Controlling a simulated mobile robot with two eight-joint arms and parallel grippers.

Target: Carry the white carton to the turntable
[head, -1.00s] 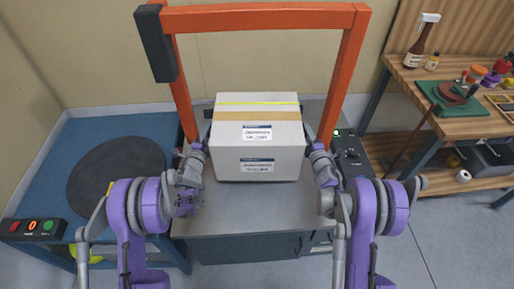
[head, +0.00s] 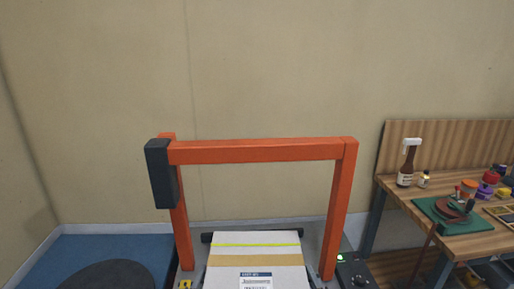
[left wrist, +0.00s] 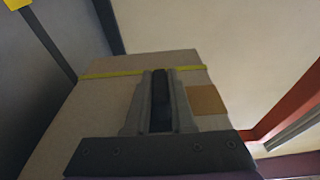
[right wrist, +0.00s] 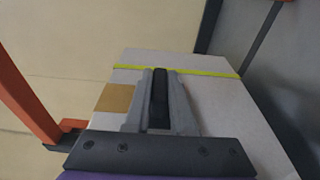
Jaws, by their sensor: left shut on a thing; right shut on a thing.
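The white carton (head: 255,246) shows at the bottom of the head view, cut off by the lower edge, with a tan band, a yellow strap and a printed label. In the left wrist view my left gripper (left wrist: 160,75) is shut on one side of the carton (left wrist: 105,105). In the right wrist view my right gripper (right wrist: 160,72) is shut on the opposite side of the carton (right wrist: 225,110). The head view hides the carton's underside, so I cannot tell whether it is lifted.
An orange arch (head: 258,150) with a dark box (head: 162,173) on its left post spans above and around the carton. A wooden workbench (head: 395,188) with bottles and tools stands at right. A black control box (head: 355,270) sits right of the arch.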

